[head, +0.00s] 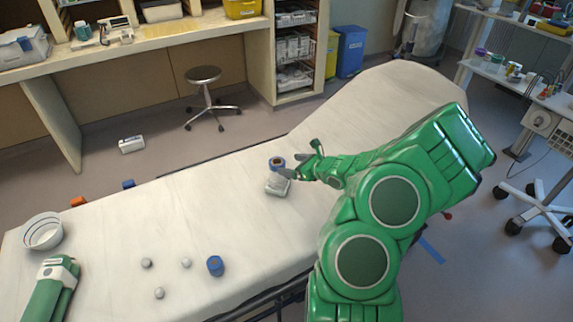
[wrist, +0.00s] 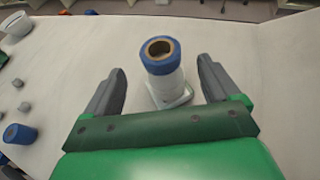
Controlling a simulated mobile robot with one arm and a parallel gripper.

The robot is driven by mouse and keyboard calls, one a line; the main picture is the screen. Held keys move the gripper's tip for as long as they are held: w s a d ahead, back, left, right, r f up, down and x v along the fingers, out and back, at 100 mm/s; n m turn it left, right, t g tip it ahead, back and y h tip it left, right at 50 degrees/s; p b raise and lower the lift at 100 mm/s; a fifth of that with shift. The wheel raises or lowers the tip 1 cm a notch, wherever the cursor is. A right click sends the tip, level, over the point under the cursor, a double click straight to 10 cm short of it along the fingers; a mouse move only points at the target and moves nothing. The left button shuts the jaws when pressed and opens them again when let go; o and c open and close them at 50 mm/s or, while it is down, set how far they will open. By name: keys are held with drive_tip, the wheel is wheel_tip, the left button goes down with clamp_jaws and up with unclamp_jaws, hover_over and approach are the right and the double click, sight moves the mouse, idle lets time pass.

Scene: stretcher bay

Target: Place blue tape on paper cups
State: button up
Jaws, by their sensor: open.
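The blue tape (head: 277,162) is a roll with a brown core. In the wrist view the blue tape (wrist: 160,56) is on top of an upright white stack that looks like the paper cups (wrist: 166,90). The paper cups (head: 277,185) show pale in the head view, on the stretcher. My gripper (head: 300,163) is open. In the wrist view my gripper (wrist: 165,78) has one dark finger on each side of the stack, with visible gaps to both. The cups' underside and far side are hidden.
The white stretcher (head: 190,215) is mostly clear. A white bowl (head: 43,231) stands at its left end. A blue cylinder (head: 215,266) and small grey balls (head: 186,263) lie near the front. A stool (head: 204,90) stands behind. A cart (head: 545,125) is at right.

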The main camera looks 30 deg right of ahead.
drive_tip(key=shift+v, duration=2.8)
drive_tip(key=a+r+n+g+y, duration=0.2)
drive_tip(key=a+r+n, duration=0.35)
drive_tip(key=a, duration=0.35)
drive_tip(key=a+r+n+g+y, duration=0.1)
drive_tip(key=a+r+n+y, duration=0.25)
drive_tip(key=a+r, duration=0.4)
drive_tip(key=s+a+r+n+g, duration=0.3)
drive_tip(key=s+a+n, duration=0.2)
drive_tip(key=a, duration=0.3)
drive_tip(key=s+a+r+n+g, duration=0.3)
drive_tip(key=s+a+n, duration=0.15)
drive_tip(key=a, duration=0.25)
drive_tip(key=s+a+r+n+g+h, duration=0.15)
drive_tip(key=s+n, duration=0.25)
drive_tip(key=s, duration=0.4)
drive_tip(key=s+a+n+g+h, duration=0.3)
drive_tip(key=s+n, duration=0.1)
drive_tip(key=s, duration=0.3)
drive_tip(key=s+d+r+n+h, duration=0.1)
drive_tip(key=s+d+n+h, duration=0.1)
drive_tip(key=s, duration=0.4)
drive_tip(key=s+d+r+n+h, duration=0.1)
drive_tip(key=s+d+n+h, duration=0.2)
drive_tip(key=s+d, duration=0.3)
drive_tip(key=shift+s+d+r+g+h, duration=0.3)
drive_tip(key=shift+s+g+h, duration=0.2)
drive_tip(key=shift+h, duration=0.2)
